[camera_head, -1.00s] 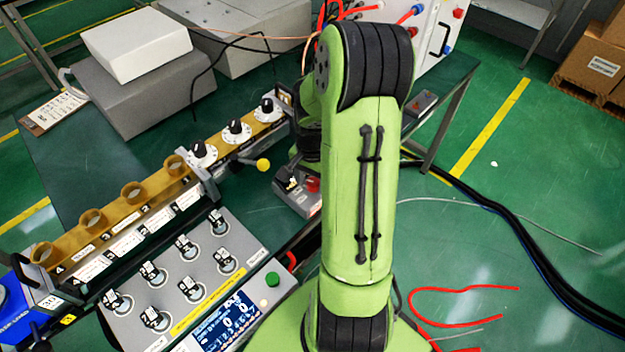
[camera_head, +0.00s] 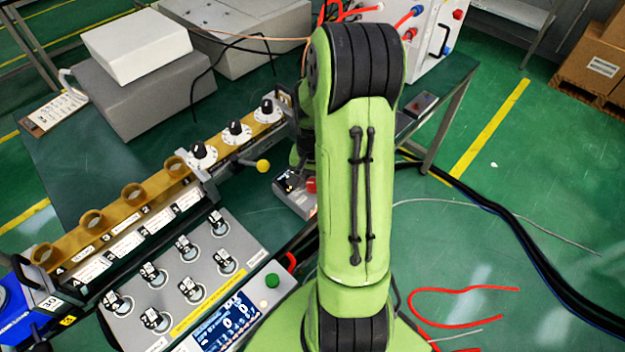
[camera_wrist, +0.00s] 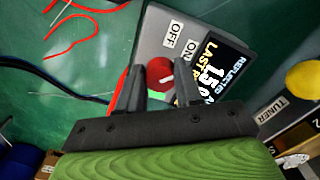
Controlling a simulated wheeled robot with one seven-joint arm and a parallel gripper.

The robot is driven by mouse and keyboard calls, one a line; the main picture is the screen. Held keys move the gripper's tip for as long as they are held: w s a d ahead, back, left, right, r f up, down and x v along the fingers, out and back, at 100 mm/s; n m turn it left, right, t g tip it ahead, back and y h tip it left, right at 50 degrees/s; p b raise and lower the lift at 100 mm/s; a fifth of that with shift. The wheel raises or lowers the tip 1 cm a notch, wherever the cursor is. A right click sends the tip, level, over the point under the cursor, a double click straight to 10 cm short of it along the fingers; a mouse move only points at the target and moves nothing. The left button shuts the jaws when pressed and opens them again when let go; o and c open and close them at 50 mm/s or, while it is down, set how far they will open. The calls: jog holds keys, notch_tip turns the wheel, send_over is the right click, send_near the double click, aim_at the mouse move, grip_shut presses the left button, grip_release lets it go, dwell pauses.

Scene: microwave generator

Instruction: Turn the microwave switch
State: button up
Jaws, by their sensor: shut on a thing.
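The microwave switch is a round red knob (camera_wrist: 160,74) on a grey box (camera_wrist: 160,25) with OFF and ON labels, seen in the wrist view. My gripper (camera_wrist: 159,78) has its two black fingers on either side of the knob and is shut on it. A dark display (camera_wrist: 215,68) with white and yellow text sits beside the knob. In the head view the box (camera_head: 290,201) stands left of my green arm, with part of the red knob (camera_head: 311,185) showing.
A yellow ball knob (camera_head: 263,166) on the tuner rail stands close left of the box. A grey panel (camera_head: 240,262) with several switches lies in front. Red cables (camera_head: 465,290) and black cables (camera_head: 520,235) lie on the open green floor at right.

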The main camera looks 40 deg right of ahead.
aim_at(313, 183)
jog(key=n, duration=0.8)
jog(key=shift+d+n, duration=0.1)
jog(key=shift+n, duration=0.5)
jog(key=o, duration=1)
jog(key=shift+o, duration=0.2)
jog(key=shift+r, duration=0.15)
notch_tip(313, 183, up, 16)
jog(key=p, duration=0.4)
jog(key=shift+f, duration=0.25)
